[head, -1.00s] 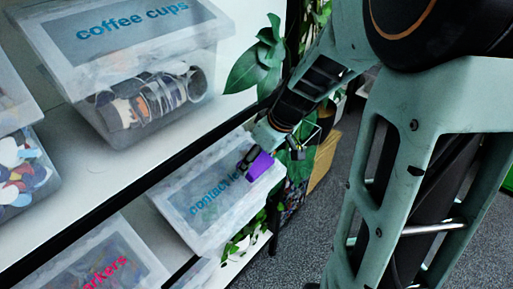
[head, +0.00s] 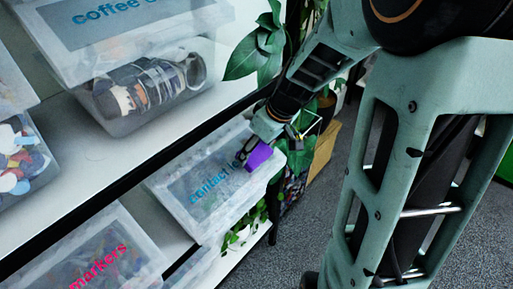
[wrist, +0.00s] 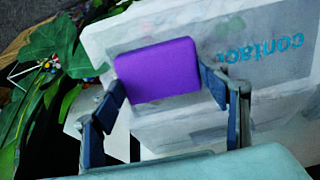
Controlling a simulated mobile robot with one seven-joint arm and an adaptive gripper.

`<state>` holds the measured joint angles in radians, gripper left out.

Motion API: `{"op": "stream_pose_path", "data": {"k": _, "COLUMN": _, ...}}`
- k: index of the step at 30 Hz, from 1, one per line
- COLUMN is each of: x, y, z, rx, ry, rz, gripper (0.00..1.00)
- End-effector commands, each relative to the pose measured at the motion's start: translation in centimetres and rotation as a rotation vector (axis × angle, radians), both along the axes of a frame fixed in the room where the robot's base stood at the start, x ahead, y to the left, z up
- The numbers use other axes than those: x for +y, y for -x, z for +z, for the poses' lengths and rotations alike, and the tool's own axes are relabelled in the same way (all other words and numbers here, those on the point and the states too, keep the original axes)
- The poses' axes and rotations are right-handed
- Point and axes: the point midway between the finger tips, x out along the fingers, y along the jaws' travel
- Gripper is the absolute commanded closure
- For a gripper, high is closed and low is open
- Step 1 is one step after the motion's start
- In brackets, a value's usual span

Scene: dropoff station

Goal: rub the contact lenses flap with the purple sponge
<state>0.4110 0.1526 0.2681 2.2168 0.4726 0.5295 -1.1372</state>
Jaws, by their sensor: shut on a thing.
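The purple sponge (head: 258,155) is held in my gripper (head: 256,147), over the right part of the contact lenses flap (head: 192,180). In the wrist view the sponge (wrist: 158,70) sits between the two fingers of my gripper (wrist: 165,88). The flap (wrist: 270,75) is a pale, cloudy lid with blue lettering, partly hidden behind the sponge and fingers. The sponge lies against or just above the flap; I cannot tell whether they touch.
A coffee cups box (head: 160,95) stands on the shelf above, and a markers box (head: 90,255) is at the lower left. Green leaves (head: 255,55) hang beside the shelf near my arm. Grey floor (head: 300,240) is open at the right.

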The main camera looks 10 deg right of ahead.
Motion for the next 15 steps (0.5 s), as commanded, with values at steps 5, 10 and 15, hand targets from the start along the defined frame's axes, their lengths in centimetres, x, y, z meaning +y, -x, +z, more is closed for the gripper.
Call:
{"op": "stream_pose_path", "data": {"k": 5, "x": 0.09, "y": -0.14, "z": -0.44, "rx": 0.000, "ry": 0.000, "rz": 0.000, "gripper": 0.51}}
{"op": "stream_pose_path", "data": {"k": 10, "x": 0.18, "y": -0.25, "z": -0.75, "rx": 0.000, "ry": 0.000, "rz": 0.000, "gripper": 0.51}}
{"op": "stream_pose_path", "data": {"k": 15, "x": 0.26, "y": -0.37, "z": -1.06, "rx": 0.000, "ry": 0.000, "rz": 0.000, "gripper": 0.51}}
